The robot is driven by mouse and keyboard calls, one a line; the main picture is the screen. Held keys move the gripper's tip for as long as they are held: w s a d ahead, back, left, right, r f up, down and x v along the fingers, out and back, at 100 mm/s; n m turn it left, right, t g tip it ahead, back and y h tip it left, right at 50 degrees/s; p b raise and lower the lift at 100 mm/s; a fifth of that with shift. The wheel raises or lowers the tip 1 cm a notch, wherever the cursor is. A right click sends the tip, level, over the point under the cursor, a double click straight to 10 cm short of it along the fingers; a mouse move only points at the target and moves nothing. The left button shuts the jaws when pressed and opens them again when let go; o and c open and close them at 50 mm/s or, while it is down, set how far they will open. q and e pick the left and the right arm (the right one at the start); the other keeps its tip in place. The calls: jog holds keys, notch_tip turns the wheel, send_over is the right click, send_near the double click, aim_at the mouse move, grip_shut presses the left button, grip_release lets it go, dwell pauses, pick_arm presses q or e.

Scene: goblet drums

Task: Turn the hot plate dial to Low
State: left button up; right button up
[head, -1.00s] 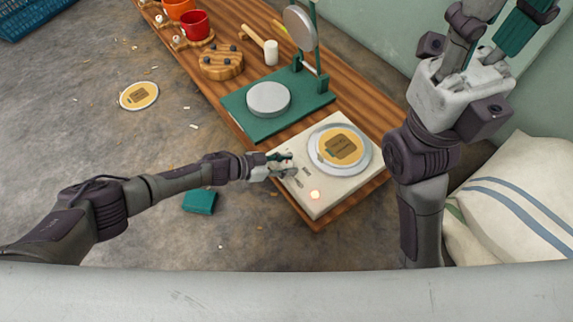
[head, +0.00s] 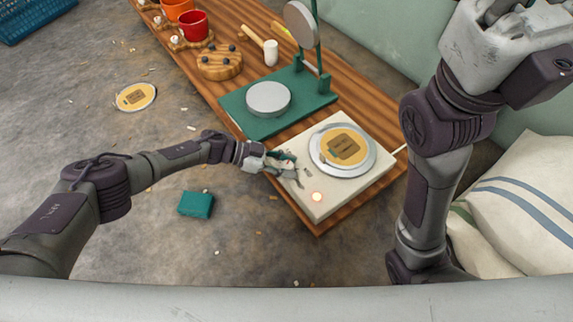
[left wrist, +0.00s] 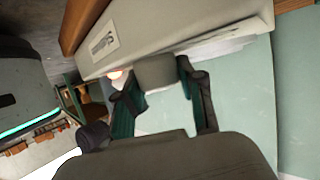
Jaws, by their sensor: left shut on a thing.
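The hot plate (head: 322,202) is a cream box with a round metal plate holding a yellow disc with a brown mark (head: 344,147). Its lit orange lamp (head: 317,197) shows on the near side. My left gripper (head: 284,168) is at the hot plate's left front side. In the left wrist view its two green-padded fingers (left wrist: 157,88) are shut on the grey dial (left wrist: 156,69), one on each side. A small label (left wrist: 103,38) shows beside it, too small to read. The dial's setting cannot be told. My right gripper's fingers are out of view.
The wooden bench (head: 318,228) also holds a green press (head: 238,112), a wooden board with dark knobs (head: 219,64), a mallet (head: 270,52) and a red cup (head: 193,25). A teal block (head: 196,205) and another yellow disc (head: 136,97) lie on the floor. White striped sacks (head: 520,190) are at right.

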pick_arm(q)
jog(key=o, duration=1.2)
jog(key=shift+c, duration=0.2)
jog(key=v, duration=1.2)
